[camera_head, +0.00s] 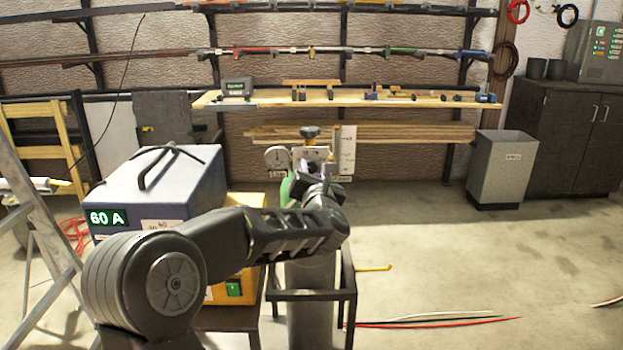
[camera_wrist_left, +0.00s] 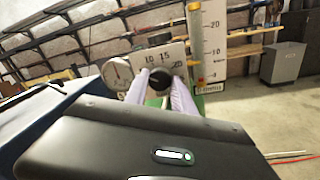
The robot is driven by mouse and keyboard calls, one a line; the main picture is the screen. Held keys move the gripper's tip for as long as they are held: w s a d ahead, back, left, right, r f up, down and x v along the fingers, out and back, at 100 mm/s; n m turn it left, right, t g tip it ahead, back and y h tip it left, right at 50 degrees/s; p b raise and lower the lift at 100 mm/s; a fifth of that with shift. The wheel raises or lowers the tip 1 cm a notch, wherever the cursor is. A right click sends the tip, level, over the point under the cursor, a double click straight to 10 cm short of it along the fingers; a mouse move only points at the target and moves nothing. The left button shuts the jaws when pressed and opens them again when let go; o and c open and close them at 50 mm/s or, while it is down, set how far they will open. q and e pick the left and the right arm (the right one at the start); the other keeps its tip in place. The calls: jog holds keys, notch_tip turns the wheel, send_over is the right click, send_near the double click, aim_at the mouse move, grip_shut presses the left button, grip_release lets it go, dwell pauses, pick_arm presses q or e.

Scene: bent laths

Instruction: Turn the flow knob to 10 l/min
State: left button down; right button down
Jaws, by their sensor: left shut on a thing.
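The flow knob (camera_wrist_left: 158,79) is a round black knob in front of a white scale plate (camera_wrist_left: 165,56) with numbers such as 10 and 15. My left gripper (camera_wrist_left: 160,92) is shut on the knob, with one pale finger on each side of it. The knob's pointer is too small to read. A flow tube with a tall scale card (camera_wrist_left: 212,40) stands right of the plate. A round pressure gauge (camera_wrist_left: 117,72) is on the left. In the head view my left gripper (camera_head: 318,178) hides the knob, below the plate (camera_head: 316,154). My right gripper is not in view.
A blue welding machine (camera_head: 160,185) reading 60 A stands left of the gas cylinder (camera_head: 310,300), which sits in a dark frame (camera_head: 345,290). A ladder (camera_head: 40,220) is at far left. A grey bin (camera_head: 500,170) stands right, with open floor before it.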

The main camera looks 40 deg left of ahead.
pick_arm(q)
jog(key=m+b, duration=0.2)
jog(key=m, duration=0.1)
jog(key=shift+f, duration=0.15)
jog(key=shift+m+b, duration=0.8)
jog(key=shift+m, duration=1)
jog(key=c, duration=1.1)
grip_release()
jog(key=shift+o, duration=0.2)
jog(key=shift+s, duration=0.1)
jog(key=b+v, duration=0.1)
jog(key=v, duration=0.6)
jog(key=shift+s+d, duration=0.15)
jog(key=shift+s, duration=0.15)
